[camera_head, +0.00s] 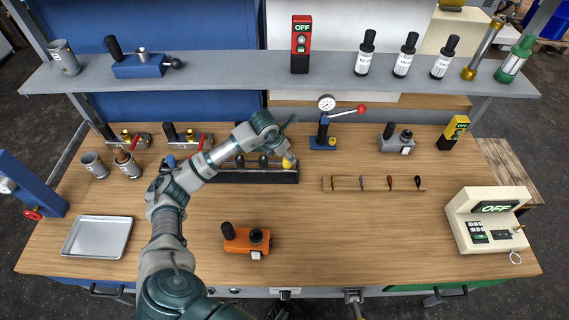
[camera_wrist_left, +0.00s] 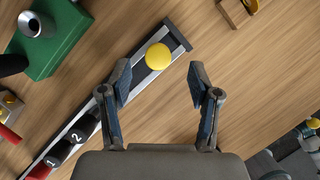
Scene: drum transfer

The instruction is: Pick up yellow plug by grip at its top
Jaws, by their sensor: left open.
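The yellow plug (camera_head: 287,163) has a round yellow top and sits at the right end of a long dark rack (camera_head: 245,177) on the bench. In the left wrist view the yellow plug (camera_wrist_left: 158,56) shows from above, ahead of the fingertips and roughly centred between them. My left gripper (camera_wrist_left: 158,80) is open and empty, its fingers on either side of the plug's line and apart from it. In the head view my left gripper (camera_head: 290,158) is above the rack's right end, largely hidden by the arm. My right gripper is not in view.
Black plugs (camera_wrist_left: 72,143) marked 1 and 2 stand in the rack's other end. A green block (camera_wrist_left: 62,40) is beside it in the wrist view. A gauge press (camera_head: 323,130) stands behind, a tool strip (camera_head: 372,184) right, an orange fixture (camera_head: 246,240) in front.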

